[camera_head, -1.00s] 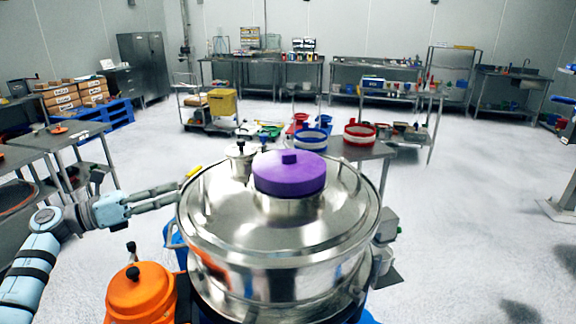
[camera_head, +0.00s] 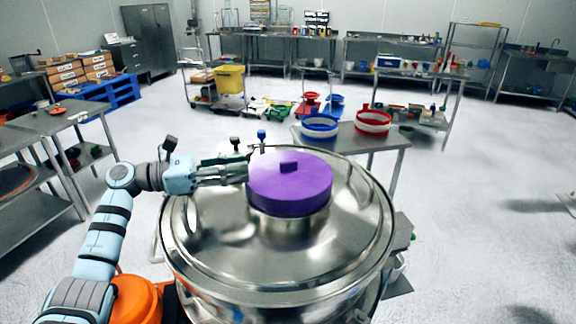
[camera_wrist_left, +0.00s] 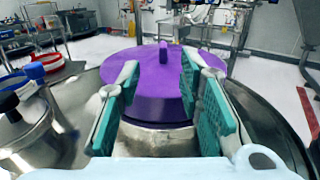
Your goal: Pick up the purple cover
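The purple cover (camera_head: 290,184) is a round lid with a small raised knob. It sits on the short neck of the steel sifter (camera_head: 215,255). My left gripper (camera_head: 243,170) reaches in from the left, with its fingertips close to the cover's left side. In the left wrist view the purple cover (camera_wrist_left: 150,80) lies ahead between the spread fingers of my left gripper (camera_wrist_left: 157,85). The fingers have teal pads and stand apart. I cannot tell whether they touch the cover. My right gripper is not in view.
A table behind the sifter carries a blue-rimmed ring (camera_head: 320,125) and a red-rimmed ring (camera_head: 373,122). An orange container (camera_head: 137,300) stands at the front left. A side table (camera_head: 45,125) is at the left. Open floor lies to the right.

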